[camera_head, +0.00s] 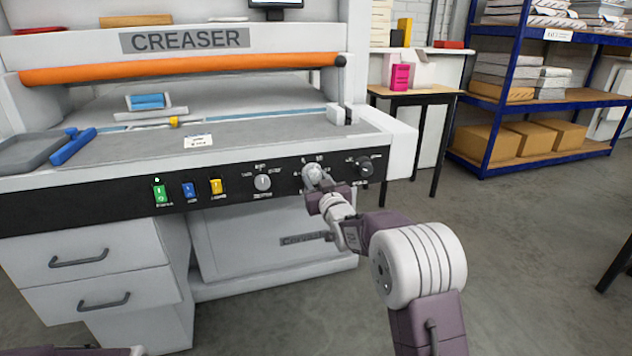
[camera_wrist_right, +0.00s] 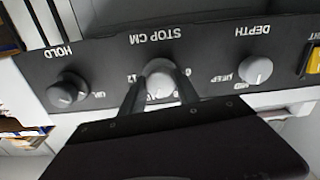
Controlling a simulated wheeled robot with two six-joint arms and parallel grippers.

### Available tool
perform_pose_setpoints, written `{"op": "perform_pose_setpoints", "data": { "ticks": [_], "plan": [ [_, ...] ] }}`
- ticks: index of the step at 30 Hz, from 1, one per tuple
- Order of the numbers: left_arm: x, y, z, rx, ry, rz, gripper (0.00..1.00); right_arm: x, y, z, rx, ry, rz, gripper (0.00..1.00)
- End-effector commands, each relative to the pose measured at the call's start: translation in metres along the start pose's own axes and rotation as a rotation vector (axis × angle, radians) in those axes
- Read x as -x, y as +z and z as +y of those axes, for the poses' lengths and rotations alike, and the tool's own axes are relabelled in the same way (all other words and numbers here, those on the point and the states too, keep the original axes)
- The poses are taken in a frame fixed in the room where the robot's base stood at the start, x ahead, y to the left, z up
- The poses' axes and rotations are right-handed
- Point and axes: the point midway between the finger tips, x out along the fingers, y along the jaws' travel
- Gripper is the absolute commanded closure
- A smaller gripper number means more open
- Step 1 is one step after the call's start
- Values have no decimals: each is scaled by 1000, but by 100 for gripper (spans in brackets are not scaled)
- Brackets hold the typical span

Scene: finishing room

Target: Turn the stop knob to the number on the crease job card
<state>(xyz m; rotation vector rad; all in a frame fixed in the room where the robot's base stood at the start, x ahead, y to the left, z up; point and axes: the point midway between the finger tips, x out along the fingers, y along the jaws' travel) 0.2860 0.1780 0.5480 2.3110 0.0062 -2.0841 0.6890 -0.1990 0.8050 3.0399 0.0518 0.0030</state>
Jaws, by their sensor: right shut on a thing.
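The creaser's front panel (camera_head: 110,205) carries the stop knob (camera_head: 314,171), a pale round knob, in the head view. My right gripper (camera_head: 316,186) is at the stop knob and covers part of it. In the right wrist view the stop knob (camera_wrist_right: 159,80) sits between the two dark fingers of my right gripper (camera_wrist_right: 160,88), which is shut on it. The "STOP CM" label shows upside down there; most scale numbers and the pointer are hidden or too small to read. A small white card (camera_head: 199,141) lies on the creaser bed; its print is too small to read. My left gripper is out of view.
The depth knob (camera_head: 262,182) and dark hold knob (camera_head: 366,168) flank the stop knob. Green (camera_head: 160,193), blue (camera_head: 189,191) and yellow (camera_head: 217,187) switches are further left. A grey tray (camera_head: 28,150) and blue tool (camera_head: 72,146) lie on the bed.

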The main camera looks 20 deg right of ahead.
Motion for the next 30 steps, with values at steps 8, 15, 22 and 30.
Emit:
{"op": "perform_pose_setpoints", "data": {
  "ticks": [8,15,22,30],
  "plan": [
    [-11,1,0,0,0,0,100,0,2,0,231,-1,-1,100],
    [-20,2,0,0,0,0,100,0,3,0,461,-1,-1,100],
    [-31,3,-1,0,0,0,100,0,3,1,678,-1,-1,100],
    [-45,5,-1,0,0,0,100,0,4,1,934,-2,-2,100]
  ]
}}
